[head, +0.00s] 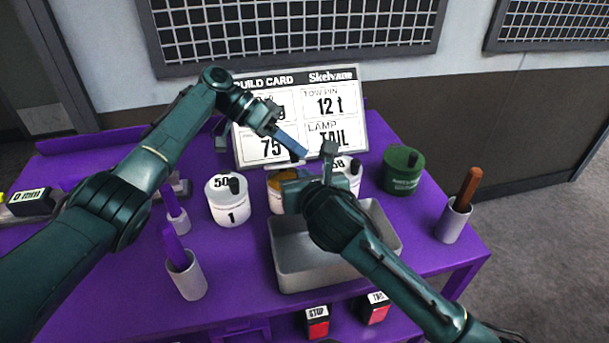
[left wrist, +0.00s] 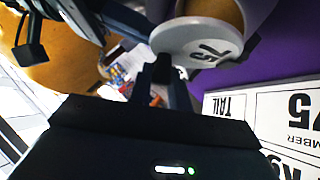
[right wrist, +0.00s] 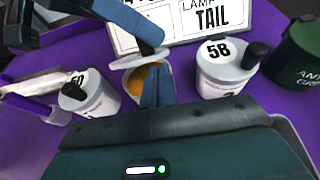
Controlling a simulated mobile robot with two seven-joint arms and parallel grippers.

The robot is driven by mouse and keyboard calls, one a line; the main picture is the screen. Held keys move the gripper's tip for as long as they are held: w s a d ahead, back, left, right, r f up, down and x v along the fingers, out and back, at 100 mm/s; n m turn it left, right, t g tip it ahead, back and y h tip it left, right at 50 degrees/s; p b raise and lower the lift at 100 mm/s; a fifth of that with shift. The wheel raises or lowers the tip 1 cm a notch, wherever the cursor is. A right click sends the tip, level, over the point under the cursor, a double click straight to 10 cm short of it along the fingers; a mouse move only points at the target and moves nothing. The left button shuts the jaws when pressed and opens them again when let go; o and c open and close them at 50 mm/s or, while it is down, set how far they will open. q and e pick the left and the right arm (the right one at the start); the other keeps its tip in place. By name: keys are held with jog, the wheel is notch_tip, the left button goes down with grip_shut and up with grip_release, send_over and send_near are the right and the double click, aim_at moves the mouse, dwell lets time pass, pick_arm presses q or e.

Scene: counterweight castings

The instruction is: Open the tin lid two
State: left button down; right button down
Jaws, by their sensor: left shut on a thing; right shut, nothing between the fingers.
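The middle white tin, tin two (head: 273,203), stands between the other two white tins with its orange-brown inside showing. It also shows open in the right wrist view (right wrist: 133,86). Its white round lid marked 75 (left wrist: 197,42) is raised and tilted at the tin's mouth in the left wrist view. My left gripper (head: 302,153) is shut on the lid, above the tin. My right gripper (right wrist: 157,88) is shut and empty, low in front of the open tin. In the head view my right arm covers part of tin two.
Tin one (head: 229,205) stands left and tin 58 (head: 353,172) right, both with black knobs. A green tin (head: 403,170) stands farther right. A grey metal tray (head: 285,262) lies in front. The build card (head: 350,95) stands behind. Cups with handles flank the table.

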jog(key=shift+r, duration=0.1)
jog(key=shift+w+r, duration=0.45)
jog(key=shift+r, duration=0.35)
pick_arm(q)
jog(key=c, duration=1.5)
grip_release()
jog(key=shift+f, duration=0.1)
pick_arm(e)
jog(key=shift+w+a, duration=0.1)
jog(key=shift+a, duration=0.05)
pick_arm(q)
jog(key=shift+o, duration=1)
jog(key=shift+s, duration=0.15)
pick_arm(e)
jog(key=shift+r, duration=0.1)
pick_arm(q)
jog(key=shift+a, duration=0.1)
